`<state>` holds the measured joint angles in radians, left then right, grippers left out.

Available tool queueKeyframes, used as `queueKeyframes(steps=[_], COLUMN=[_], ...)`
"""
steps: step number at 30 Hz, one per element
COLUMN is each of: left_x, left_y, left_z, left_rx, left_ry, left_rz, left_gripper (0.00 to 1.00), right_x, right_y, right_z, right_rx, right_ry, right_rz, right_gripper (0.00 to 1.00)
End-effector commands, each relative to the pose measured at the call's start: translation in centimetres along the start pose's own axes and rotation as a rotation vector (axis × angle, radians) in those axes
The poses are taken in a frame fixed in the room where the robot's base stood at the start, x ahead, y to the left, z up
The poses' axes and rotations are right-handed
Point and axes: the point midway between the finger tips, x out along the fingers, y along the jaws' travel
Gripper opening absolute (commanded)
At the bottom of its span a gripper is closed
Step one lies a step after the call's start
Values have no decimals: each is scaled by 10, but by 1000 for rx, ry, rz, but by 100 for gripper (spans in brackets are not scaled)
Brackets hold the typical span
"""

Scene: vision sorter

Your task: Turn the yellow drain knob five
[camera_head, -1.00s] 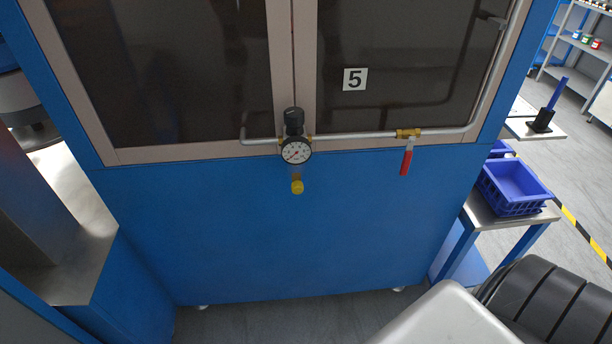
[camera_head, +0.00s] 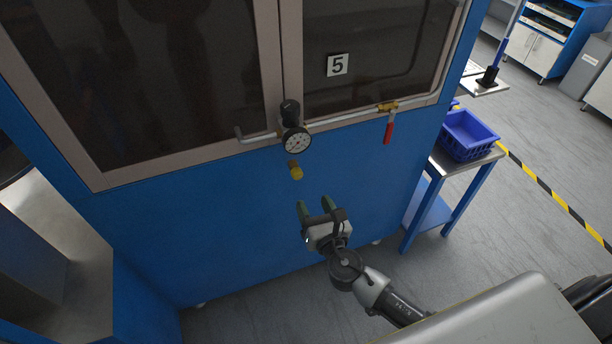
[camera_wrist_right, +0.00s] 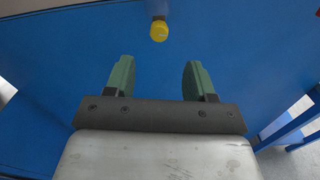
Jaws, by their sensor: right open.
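The yellow drain knob (camera_head: 296,173) hangs below a round pressure gauge (camera_head: 297,141) on the front of the blue cabinet marked with a "5" sign (camera_head: 337,64). My right gripper (camera_head: 315,205) is below the knob and a little to its right in the head view, apart from it. Its two green fingers are spread with nothing between them. In the right wrist view the knob (camera_wrist_right: 159,31) shows at the top middle, beyond the gap between the open fingers (camera_wrist_right: 157,75). My left gripper is in neither view.
A red-handled valve (camera_head: 388,131) hangs from the pipe right of the gauge. A blue crate (camera_head: 467,136) stands on a side table to the right. A metal-topped bench (camera_head: 70,290) is at the left. The cabinet's blue front below the knob is clear.

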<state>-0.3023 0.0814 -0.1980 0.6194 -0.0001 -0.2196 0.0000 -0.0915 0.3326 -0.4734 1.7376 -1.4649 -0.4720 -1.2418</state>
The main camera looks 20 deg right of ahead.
Motion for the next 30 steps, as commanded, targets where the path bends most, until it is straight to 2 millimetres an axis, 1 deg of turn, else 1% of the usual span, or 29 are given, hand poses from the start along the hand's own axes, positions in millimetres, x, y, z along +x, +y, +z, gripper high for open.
queueKeyframes(steps=[1,5,9,12,15,19,27,29,30], left_x=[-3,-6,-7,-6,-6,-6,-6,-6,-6], left_y=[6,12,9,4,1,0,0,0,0], left_z=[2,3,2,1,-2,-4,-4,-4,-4], left_rx=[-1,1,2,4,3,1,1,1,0], left_ry=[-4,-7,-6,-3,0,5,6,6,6], left_rz=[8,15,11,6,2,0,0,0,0], left_gripper=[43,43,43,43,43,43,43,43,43], right_x=[10,36,62,76,86,93,94,94,94], right_y=[1,0,0,0,0,0,0,0,0], right_z=[2,2,1,0,-1,-1,-1,-1,-1], right_rx=[2,3,4,5,6,6,6,6,6], right_ry=[-2,-1,-1,1,2,3,3,3,3], right_rz=[0,-1,0,-1,-1,0,0,0,0], right_gripper=[55,55,55,55,55,55,55,46,39])
